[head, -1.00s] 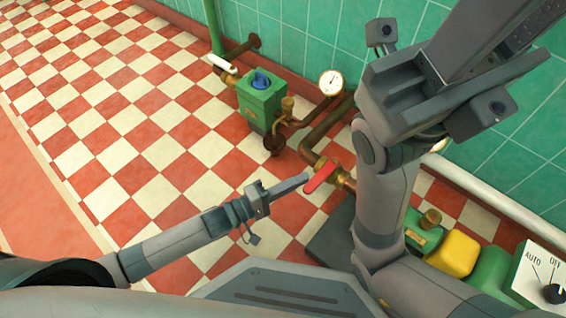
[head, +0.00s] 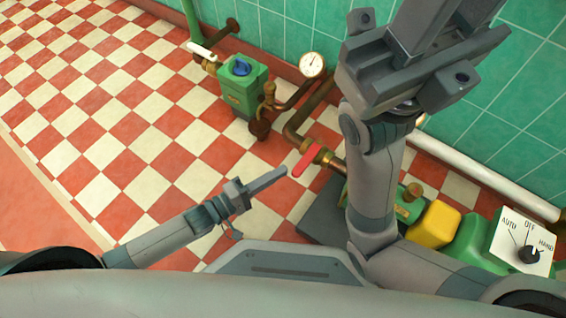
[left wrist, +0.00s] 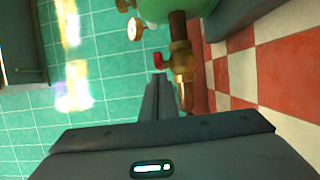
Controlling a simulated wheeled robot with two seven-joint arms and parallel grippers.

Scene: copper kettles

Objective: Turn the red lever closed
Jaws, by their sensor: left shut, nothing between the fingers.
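The red lever (head: 305,162) sits on a brass valve (head: 328,160) in the pipe run at the middle of the head view, slanting down to the left. It also shows in the left wrist view (left wrist: 160,62), just beyond my fingertips. My left gripper (head: 284,171) is shut and empty. Its tips are very close to the lever's free lower-left end; I cannot tell whether they touch. My right gripper (head: 435,28) is raised at the upper right, and its fingertips run out of the top of the head view.
A green box with a blue knob (head: 240,72), a white-handled valve (head: 202,50) and a gauge (head: 312,65) lie beyond the lever. A yellow block (head: 434,225) and a switch box (head: 523,240) are at right. The checkered floor at left is clear.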

